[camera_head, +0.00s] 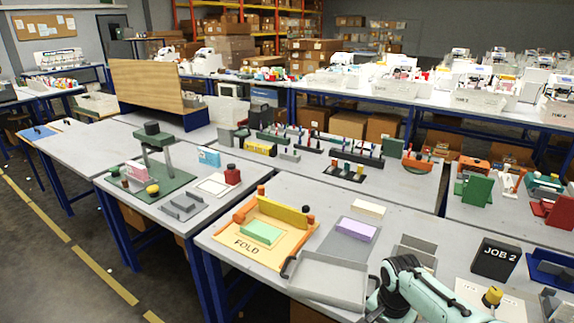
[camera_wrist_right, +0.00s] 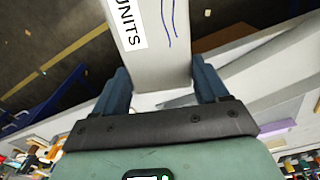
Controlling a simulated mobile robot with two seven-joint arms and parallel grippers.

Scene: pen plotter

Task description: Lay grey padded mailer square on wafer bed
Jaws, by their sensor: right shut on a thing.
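In the right wrist view, my right gripper (camera_wrist_right: 162,75) is shut on a flat grey piece, which I take to be the grey padded mailer (camera_wrist_right: 176,62). It has a white label reading "UNITS" and two blue pen strokes. Its far end runs out of the top of the picture. In the head view, my right arm comes in at the bottom right; its gripper and the mailer are hidden or below the edge. No part is clearly marked as the wafer bed; I cannot tell which it is. My left gripper is not in view.
A grey shallow tray (camera_head: 325,284) lies at the table's front edge, beside my right arm. A yellow FOLD board (camera_head: 283,243) with a green block (camera_head: 262,233) is left of it. A lilac block (camera_head: 356,229), a black JOB 2 box (camera_head: 495,259) and a yellow-knobbed part (camera_head: 492,296) stand nearby.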

